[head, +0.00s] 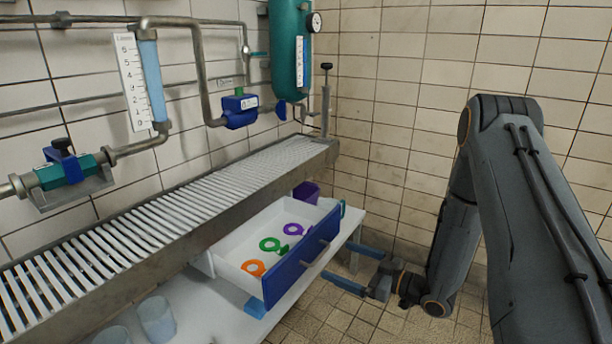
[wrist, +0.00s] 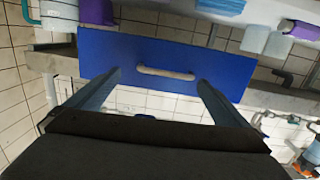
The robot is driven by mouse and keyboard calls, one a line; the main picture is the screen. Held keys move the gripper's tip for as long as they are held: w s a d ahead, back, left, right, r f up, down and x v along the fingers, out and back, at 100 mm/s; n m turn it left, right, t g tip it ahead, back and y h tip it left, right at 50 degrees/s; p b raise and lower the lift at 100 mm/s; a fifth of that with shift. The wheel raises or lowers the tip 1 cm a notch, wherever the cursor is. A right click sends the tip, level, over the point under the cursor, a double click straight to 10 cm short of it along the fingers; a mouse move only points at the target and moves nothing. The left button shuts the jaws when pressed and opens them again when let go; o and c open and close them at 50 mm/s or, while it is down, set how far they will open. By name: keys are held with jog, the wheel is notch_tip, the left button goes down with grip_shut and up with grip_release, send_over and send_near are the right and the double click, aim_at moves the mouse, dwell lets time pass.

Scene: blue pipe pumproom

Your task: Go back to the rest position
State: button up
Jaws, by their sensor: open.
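My gripper (head: 350,268) is at the lower middle of the head view, at the end of my arm on the right. Its two blue fingers are spread apart with nothing between them; they also show in the wrist view (wrist: 158,88). They point at the blue front of a pulled-out drawer (head: 302,256), which also shows in the wrist view (wrist: 215,66). The drawer's grey handle (wrist: 166,72) appears between the fingertips and looks clear of them. Inside the white drawer lie an orange ring tag (head: 253,268), a green one (head: 269,244) and a purple one (head: 293,230).
A white shelf (head: 222,318) under the slatted grey rack (head: 165,202) holds clear cups (head: 156,319) and a purple container (head: 307,191). Pipes, a teal tank (head: 290,50) and valves line the left wall. Tiled floor (head: 335,318) is open near my gripper.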

jog(key=w+d+r+m+g+h, duration=0.1)
jog(key=w+d+r+m+h, duration=0.25)
jog(key=d+r+h, duration=0.55)
jog(key=s+a+r+m+g+h, duration=0.1)
jog(key=s+r+m+g+h, duration=0.15)
jog(key=s, duration=0.45)
jog(key=s+r+m+g+h, duration=0.1)
jog(key=s+m+g+h, duration=0.15)
jog(key=s, duration=0.45)
jog(key=s+a+r+g, duration=0.2)
jog(key=s+a+r, duration=0.15)
jog(key=s, duration=0.35)
jog(key=s+a+r+g+y, duration=0.1)
jog(key=s+a+r, duration=0.1)
jog(key=s+a, duration=0.35)
jog(key=s+a+r+g, duration=0.2)
jog(key=s+a+r, duration=0.1)
jog(key=s, duration=0.5)
jog(key=d+r+m+p, duration=0.2)
jog(key=d+r+p, duration=0.6)
jog(key=p, duration=0.8)
jog(key=shift+w+d+r+h, duration=0.2)
jog(key=shift+d+h, duration=0.1)
jog(key=shift+d, duration=0.2)
